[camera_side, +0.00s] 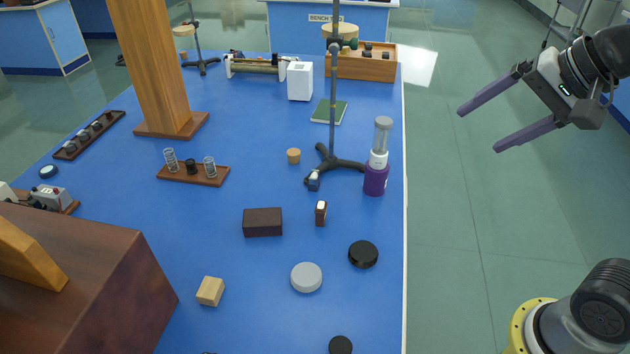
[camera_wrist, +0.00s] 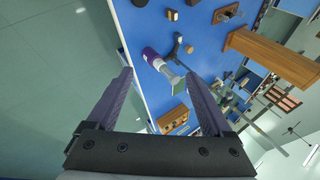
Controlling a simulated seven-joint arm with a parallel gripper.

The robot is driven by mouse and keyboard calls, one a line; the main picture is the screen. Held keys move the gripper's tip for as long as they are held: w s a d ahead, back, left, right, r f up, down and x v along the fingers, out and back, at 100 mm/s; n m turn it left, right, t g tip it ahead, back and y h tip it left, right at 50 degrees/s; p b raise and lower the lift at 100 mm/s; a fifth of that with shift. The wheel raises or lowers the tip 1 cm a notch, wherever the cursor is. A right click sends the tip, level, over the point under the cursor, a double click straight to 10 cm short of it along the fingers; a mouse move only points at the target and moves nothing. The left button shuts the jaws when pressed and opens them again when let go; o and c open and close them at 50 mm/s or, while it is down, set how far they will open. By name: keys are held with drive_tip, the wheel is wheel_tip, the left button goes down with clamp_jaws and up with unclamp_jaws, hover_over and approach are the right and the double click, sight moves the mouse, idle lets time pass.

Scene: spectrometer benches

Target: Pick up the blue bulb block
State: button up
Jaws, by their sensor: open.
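A small blue-grey block (camera_side: 313,181) with a pale top sits by the front foot of the retort stand and is probably the blue bulb block; it is too small to be sure. It seems to show also in the wrist view (camera_wrist: 189,49), beside the stand's foot. A similar small brown block (camera_side: 320,213) with a pale face stands nearer the camera. My gripper (camera_side: 478,131) is open and empty, raised to the right of the table over the floor, well away from the blocks. In the wrist view its two purple fingers (camera_wrist: 158,73) are spread apart.
The dark retort stand (camera_side: 332,160) and a purple-based bottle (camera_side: 376,180) stand close to the blue-grey block, the bottle on its right. A dark brown box (camera_side: 262,222), grey disc (camera_side: 306,277) and black disc (camera_side: 363,254) lie nearer. The table's right edge is beside the bottle.

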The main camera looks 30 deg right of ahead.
drive_tip(key=w+a+r+m, duration=0.1)
drive_tip(key=w+r+m, duration=0.1)
drive_tip(key=w+m, duration=0.75)
drive_tip(key=m+g+y, duration=0.2)
drive_tip(key=m+g, duration=0.2)
drive_tip(key=m, duration=0.2)
hover_over(315, 174)
drive_tip(key=s+d, duration=0.4)
wheel_tip(315, 174, down, 24)
drive_tip(key=shift+n, duration=0.25)
drive_tip(key=x, duration=0.7)
drive_tip(key=shift+d+f, duration=0.1)
drive_tip(key=shift+w+a+r+x, duration=0.1)
drive_tip(key=shift+a+x, duration=0.05)
drive_tip(key=shift+x, duration=0.9)
drive_tip(key=shift+w+a+r+x, duration=0.1)
drive_tip(key=shift+w+a+x, duration=0.05)
drive_tip(key=shift+x, duration=0.85)
drive_tip(key=shift+w+a+r+x, duration=0.1)
drive_tip(key=shift+a+x, duration=0.05)
drive_tip(key=shift+x, duration=0.9)
drive_tip(key=shift+f, duration=0.1)
clamp_jaws()
